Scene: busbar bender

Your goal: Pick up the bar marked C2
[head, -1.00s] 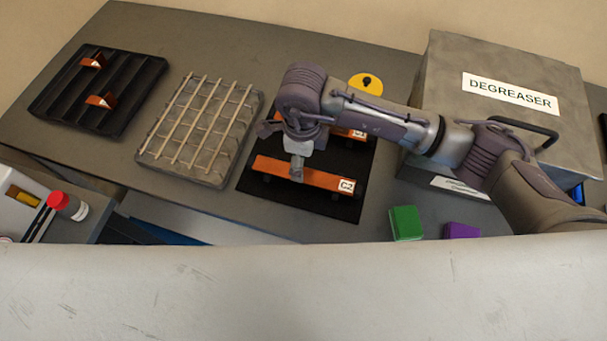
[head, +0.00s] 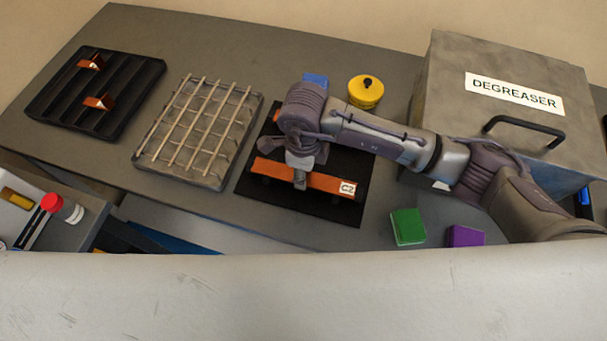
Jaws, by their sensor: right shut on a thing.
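The bar marked C2 (head: 325,183) is a flat copper-orange bar with a white label at its right end. It lies lengthwise over the front part of a black mat (head: 345,214). My right gripper (head: 299,181) is over the bar, left of the label, and shut on it. The fingers hide part of the bar. I cannot tell whether the bar is clear of its supports. A second copper bar (head: 270,122) lies behind it, mostly hidden by my right arm. My left gripper is not in view.
A wire rack tray (head: 186,174) and a black slotted tray (head: 42,112) with bent copper pieces stand to the left. The grey degreaser box (head: 445,75) stands at the right. A yellow lidded pot (head: 366,96), green block (head: 408,227) and purple block (head: 465,236) sit nearby.

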